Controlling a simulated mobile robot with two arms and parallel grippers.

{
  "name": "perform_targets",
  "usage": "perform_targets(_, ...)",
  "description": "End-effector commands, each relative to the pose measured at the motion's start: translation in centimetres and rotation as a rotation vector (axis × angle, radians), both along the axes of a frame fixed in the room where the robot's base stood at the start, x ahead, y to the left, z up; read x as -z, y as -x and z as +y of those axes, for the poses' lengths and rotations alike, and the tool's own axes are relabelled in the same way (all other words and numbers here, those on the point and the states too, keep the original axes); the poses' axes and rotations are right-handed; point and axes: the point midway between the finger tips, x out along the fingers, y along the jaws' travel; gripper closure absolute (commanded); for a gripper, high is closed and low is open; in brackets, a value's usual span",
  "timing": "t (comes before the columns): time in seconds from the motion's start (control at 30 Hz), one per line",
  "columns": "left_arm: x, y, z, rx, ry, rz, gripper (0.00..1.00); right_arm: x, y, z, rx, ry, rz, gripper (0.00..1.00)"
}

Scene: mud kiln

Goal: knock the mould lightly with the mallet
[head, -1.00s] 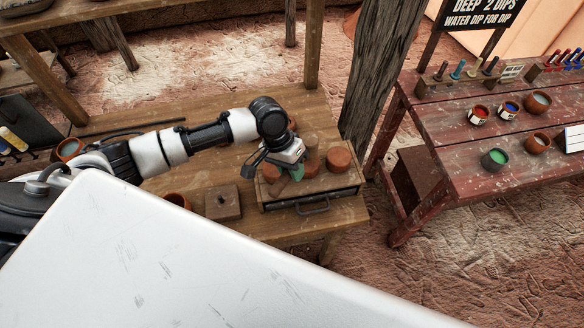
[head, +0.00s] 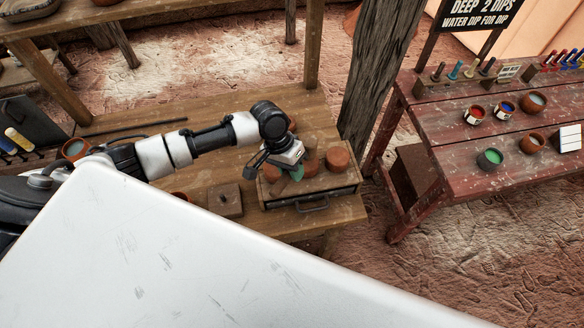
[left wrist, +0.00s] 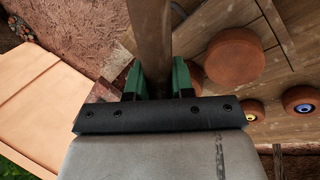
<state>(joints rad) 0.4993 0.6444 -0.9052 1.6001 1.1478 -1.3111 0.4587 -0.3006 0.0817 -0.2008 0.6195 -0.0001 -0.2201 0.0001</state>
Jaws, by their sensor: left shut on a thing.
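My left gripper (head: 287,174), with green fingertips, is low over the shallow wooden box on the bench. In the left wrist view the gripper (left wrist: 157,80) is shut on a brown wooden shaft, which I take for the mallet handle (left wrist: 151,35). The mallet's head is not clear in either view. Round terracotta pieces (head: 337,158) sit on the box beside the gripper; one shows large in the left wrist view (left wrist: 234,55). A square wooden block with a knob (head: 225,202) lies left of the box. I cannot tell which of these is the mould. My right gripper is not in view.
The wooden box (head: 338,188) has a front handle. A terracotta pot (head: 75,148) stands at the bench's left. A wooden post (head: 375,75) rises behind the box. A red table (head: 480,175) with paint pots is at the right. The bench behind the arm is mostly clear.

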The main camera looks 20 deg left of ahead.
Motion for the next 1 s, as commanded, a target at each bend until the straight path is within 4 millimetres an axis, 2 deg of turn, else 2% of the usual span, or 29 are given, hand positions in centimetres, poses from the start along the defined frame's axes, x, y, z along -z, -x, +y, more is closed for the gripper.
perform_targets(0.47,0.2,-0.1,0.0,-0.001,0.0,-0.002,1.0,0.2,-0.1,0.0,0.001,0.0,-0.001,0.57)
perform_targets(0.67,4.0,0.0,0.0,-0.001,0.0,0.0,1.0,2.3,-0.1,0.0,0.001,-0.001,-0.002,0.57)
perform_targets(0.7,3.1,-0.1,0.0,0.0,0.001,-0.003,1.0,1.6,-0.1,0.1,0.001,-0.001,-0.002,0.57)
perform_targets(0.83,2.4,-0.1,0.0,-0.001,-0.001,-0.002,1.0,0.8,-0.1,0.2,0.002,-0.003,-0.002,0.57)
perform_targets(1.0,0.5,-0.1,0.0,-0.001,0.0,-0.002,1.0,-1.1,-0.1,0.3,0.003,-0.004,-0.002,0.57)
